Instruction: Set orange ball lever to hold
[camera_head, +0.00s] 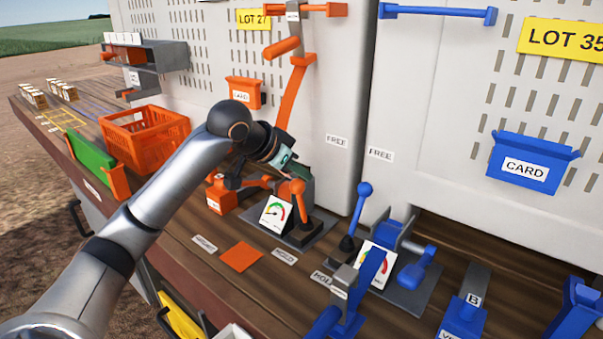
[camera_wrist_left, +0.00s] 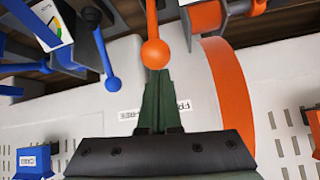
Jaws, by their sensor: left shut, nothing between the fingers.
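The orange ball lever (camera_head: 299,188) stands upright on a dark base beside a gauge (camera_head: 276,212) on the wooden counter. Its ball and stem also show in the wrist view (camera_wrist_left: 154,54). My left gripper (camera_head: 304,172) comes in from the left, just behind and above the ball. In the wrist view its dark green fingers (camera_wrist_left: 157,78) are shut together and empty, with their tips at or right by the ball; I cannot tell whether they touch. A white HOLD label (camera_head: 284,256) lies on the counter in front of the gauge. My right gripper is not in view.
A blue ball lever (camera_head: 364,190) with its own gauge stands to the right. An orange crate (camera_head: 145,135) is at the left. An orange curved arm (camera_head: 291,95) hangs on the grey cabinet wall behind. An orange square (camera_head: 241,257) lies on the counter.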

